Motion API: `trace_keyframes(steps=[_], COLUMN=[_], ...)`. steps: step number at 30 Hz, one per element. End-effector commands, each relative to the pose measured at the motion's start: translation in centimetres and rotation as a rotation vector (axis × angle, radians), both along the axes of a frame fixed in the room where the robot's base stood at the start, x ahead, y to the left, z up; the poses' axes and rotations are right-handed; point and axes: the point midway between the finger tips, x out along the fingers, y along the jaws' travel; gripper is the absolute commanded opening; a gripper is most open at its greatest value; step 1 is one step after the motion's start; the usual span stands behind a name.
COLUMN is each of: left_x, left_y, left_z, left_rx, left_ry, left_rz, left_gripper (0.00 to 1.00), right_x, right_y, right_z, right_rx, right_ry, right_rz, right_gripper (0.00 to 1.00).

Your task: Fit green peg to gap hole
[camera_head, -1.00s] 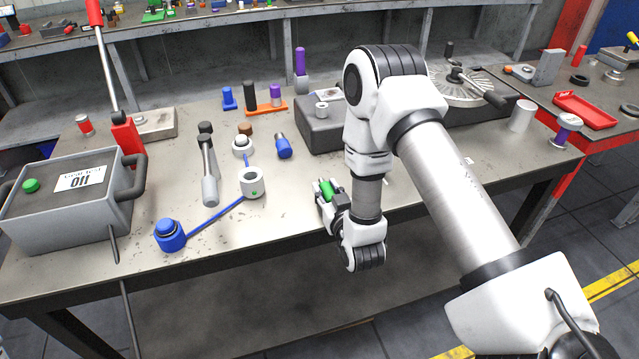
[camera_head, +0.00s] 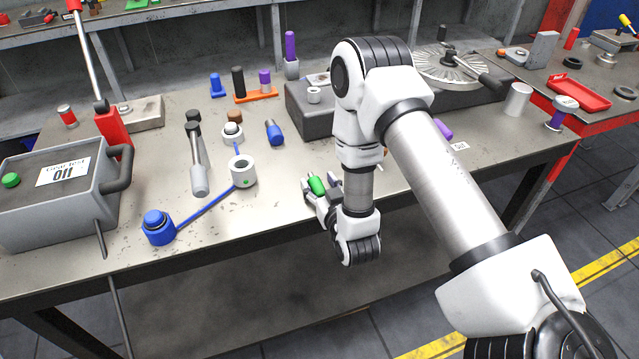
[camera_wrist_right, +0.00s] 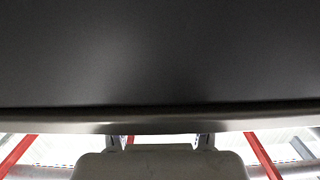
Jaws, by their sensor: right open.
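A green peg (camera_head: 316,185) shows at the front edge of the workbench in the head view, at the fingers of my right gripper (camera_head: 320,190). The gripper is open, with the peg by its fingers; I cannot tell whether they touch. A pale round socket (camera_head: 243,172) with a dark hole in its top and a green dot on its side stands to the left of the gripper, apart from it. My left gripper is not in view.
A blue rod joins the socket to a blue knob (camera_head: 160,228). A dark block (camera_head: 310,115) is behind my arm. Bench between socket and gripper is clear.

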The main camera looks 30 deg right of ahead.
Motion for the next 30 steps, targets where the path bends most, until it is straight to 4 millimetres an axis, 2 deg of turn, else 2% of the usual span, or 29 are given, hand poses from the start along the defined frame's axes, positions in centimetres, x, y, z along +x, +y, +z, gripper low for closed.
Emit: trace_keyframes(steps=[1,5,9,14,30], left_x=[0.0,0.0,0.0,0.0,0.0], left_y=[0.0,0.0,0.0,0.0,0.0], left_z=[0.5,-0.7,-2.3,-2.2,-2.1], left_rx=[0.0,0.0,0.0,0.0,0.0], left_ry=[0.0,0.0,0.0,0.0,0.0], left_rz=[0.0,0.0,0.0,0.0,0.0], left_gripper=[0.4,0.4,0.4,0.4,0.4], right_x=[0.0,-2.1,-4.9,-7.1,-7.4], right_y=[0.0,0.5,1.5,2.0,2.1], right_z=[0.5,0.2,0.5,1.3,1.5], right_rx=[0.0,0.001,0.0,0.0,0.0], right_ry=[0.0,0.002,0.002,0.001,-0.001], right_rz=[0.0,0.001,0.003,0.001,0.0], right_gripper=[0.56,0.56,0.56,0.56,0.56])
